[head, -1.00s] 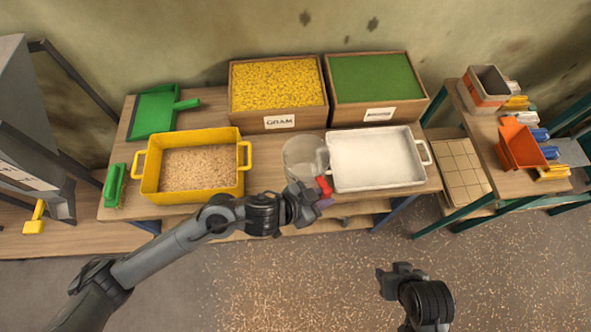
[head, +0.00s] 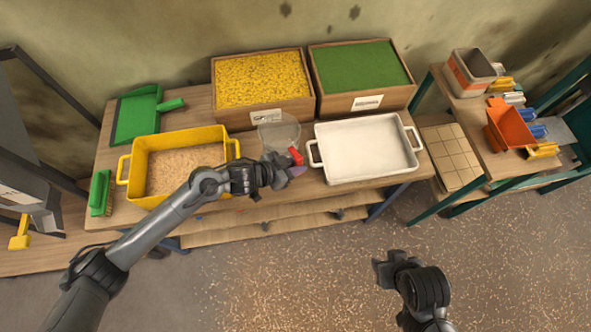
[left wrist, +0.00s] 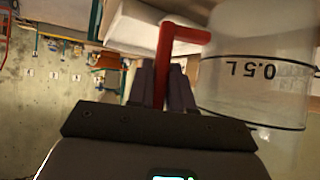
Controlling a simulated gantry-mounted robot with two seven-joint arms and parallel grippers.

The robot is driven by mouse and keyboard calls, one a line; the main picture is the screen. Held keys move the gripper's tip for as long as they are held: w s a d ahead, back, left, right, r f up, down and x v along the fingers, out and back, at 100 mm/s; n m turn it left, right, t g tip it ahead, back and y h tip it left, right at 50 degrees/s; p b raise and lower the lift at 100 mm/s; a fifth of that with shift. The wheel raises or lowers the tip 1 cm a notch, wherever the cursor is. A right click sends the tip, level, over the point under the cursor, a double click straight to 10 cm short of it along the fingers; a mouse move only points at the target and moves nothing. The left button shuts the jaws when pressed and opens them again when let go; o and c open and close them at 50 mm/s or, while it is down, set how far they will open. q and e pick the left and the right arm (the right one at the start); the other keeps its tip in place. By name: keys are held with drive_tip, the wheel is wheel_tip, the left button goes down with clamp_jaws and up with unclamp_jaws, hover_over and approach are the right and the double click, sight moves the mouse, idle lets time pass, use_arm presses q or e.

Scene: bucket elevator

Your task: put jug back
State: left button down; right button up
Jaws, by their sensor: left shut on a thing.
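The jug (head: 279,133) is clear with a red handle (head: 296,156). In the head view it is between the yellow tub and the white tray, over the table. My left gripper (head: 284,168) is shut on the red handle. In the left wrist view the jug (left wrist: 255,80) shows a "0.5 L" mark, and its handle (left wrist: 163,70) is between the fingers (left wrist: 162,88). The jug looks empty. I cannot tell whether its base touches the table. My right gripper (head: 388,270) is over the floor at lower right, away from the table; its jaws are unclear.
The yellow tub (head: 128,180) of grain is left of the jug, the white tray (head: 366,152) right. Behind stand a crate of yellow grain (head: 262,80) and a green-filled crate (head: 360,76). A green dustpan (head: 136,115) and brush (head: 100,192) lie at left.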

use_arm(q)
drive_tip(key=shift+f, duration=1.65)
drive_tip(key=c, duration=1)
unclamp_jaws()
